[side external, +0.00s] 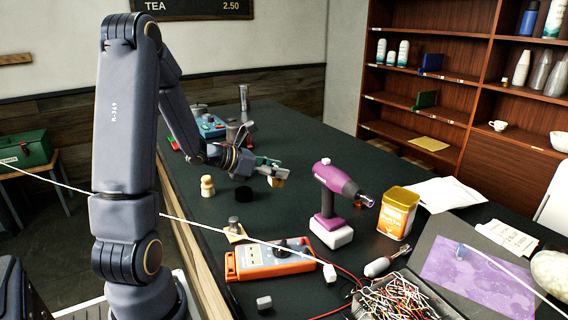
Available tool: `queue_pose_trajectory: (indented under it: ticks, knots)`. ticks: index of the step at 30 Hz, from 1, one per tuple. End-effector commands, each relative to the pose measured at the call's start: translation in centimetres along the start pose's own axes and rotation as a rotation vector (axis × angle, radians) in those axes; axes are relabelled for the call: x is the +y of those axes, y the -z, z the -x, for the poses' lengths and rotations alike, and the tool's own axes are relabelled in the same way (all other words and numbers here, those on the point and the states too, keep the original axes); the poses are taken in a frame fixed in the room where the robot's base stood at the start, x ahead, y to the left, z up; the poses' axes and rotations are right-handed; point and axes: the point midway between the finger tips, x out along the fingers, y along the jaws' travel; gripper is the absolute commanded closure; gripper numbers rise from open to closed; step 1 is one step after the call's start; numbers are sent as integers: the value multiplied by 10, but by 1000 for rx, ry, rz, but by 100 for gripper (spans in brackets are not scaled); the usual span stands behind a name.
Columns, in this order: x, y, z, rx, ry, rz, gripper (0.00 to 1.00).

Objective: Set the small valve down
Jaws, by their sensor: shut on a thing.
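My gripper (268,168) is over the dark table, left of the purple drill, and its fingers point to the right. It is shut on a small yellowish piece (277,182), which I take to be the small valve. The fingers hide part of it. It is low over the table, but I cannot tell whether it touches the surface.
A purple drill (330,193) stands right of my gripper, with a yellow tin (398,212) beyond it. An orange multimeter (268,260) and a wire box (400,298) are nearer. Dark table (310,140) behind is clear.

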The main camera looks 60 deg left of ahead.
Motion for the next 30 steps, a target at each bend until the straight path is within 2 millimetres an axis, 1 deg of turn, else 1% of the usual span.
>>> queue_pose_trajectory:
  ticks: [1, 3, 6, 8, 11, 19, 21, 24, 27, 30]
  knots:
    - [-5, 4, 16, -1, -26, 13, 94]
    - [-11, 9, 34, -3, -62, 31, 94]
    - [-15, 12, 52, -9, -105, 53, 94]
    - [-12, 11, 54, -11, -120, 52, 94]
    - [-2, 10, 41, -13, -124, 48, 94]
    - [36, 16, -28, -14, -122, 48, 94]
    - [44, 27, -44, -11, -123, 52, 94]
    - [52, 38, -63, -12, -123, 50, 94]
    - [58, 46, -76, -14, -125, 48, 94]
    - [61, 49, -82, -14, -125, 47, 94]
